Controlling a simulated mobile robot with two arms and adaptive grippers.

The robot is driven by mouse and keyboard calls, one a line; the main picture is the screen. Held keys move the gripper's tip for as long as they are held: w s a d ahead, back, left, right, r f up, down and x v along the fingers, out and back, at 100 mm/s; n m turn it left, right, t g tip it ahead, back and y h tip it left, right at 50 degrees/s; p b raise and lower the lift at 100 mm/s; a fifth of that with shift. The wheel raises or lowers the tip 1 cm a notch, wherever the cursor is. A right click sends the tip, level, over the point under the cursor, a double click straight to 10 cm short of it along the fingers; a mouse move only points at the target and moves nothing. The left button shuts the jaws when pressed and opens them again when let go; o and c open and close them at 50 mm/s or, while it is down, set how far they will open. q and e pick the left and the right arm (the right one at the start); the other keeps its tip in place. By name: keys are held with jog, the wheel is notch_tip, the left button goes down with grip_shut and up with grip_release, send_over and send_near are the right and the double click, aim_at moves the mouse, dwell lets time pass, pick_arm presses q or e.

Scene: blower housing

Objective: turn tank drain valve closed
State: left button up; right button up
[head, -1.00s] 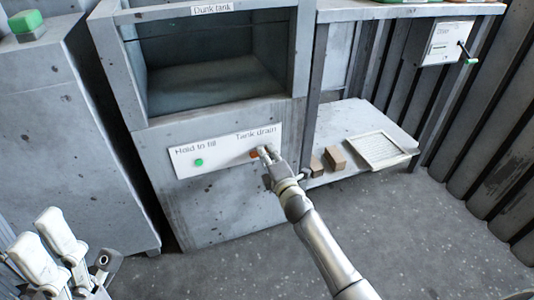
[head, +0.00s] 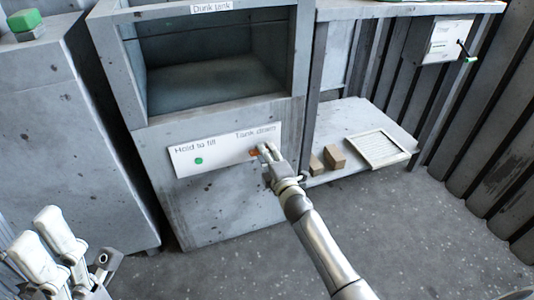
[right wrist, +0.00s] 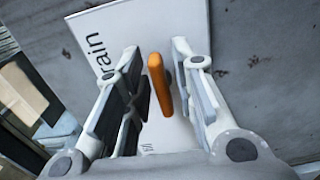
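The dunk tank (head: 210,215) has a white panel (head: 225,153) on its front, labelled "Hold to fill" and "Tank drain". The orange drain valve handle (head: 253,153) is under the "Tank drain" label, partly hidden by my right gripper (head: 264,152). In the right wrist view the orange handle (right wrist: 160,85) stands between the two fingers of my right gripper (right wrist: 158,85). Those fingers are open, with a visible gap on each side of the handle. My left gripper (head: 45,235) is at the lower left, fingers apart and empty, away from the panel.
A green button (head: 199,161) sits on the panel's left part. Right of the tank, a low shelf (head: 370,123) holds small brown blocks (head: 334,157) and a white slatted tray (head: 377,149). A grey cabinet (head: 75,130) stands left. The floor (head: 400,240) in front is clear.

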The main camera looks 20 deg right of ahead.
dwell(0.3)
jog(key=s, duration=1.2)
jog(key=shift+d, duration=0.2)
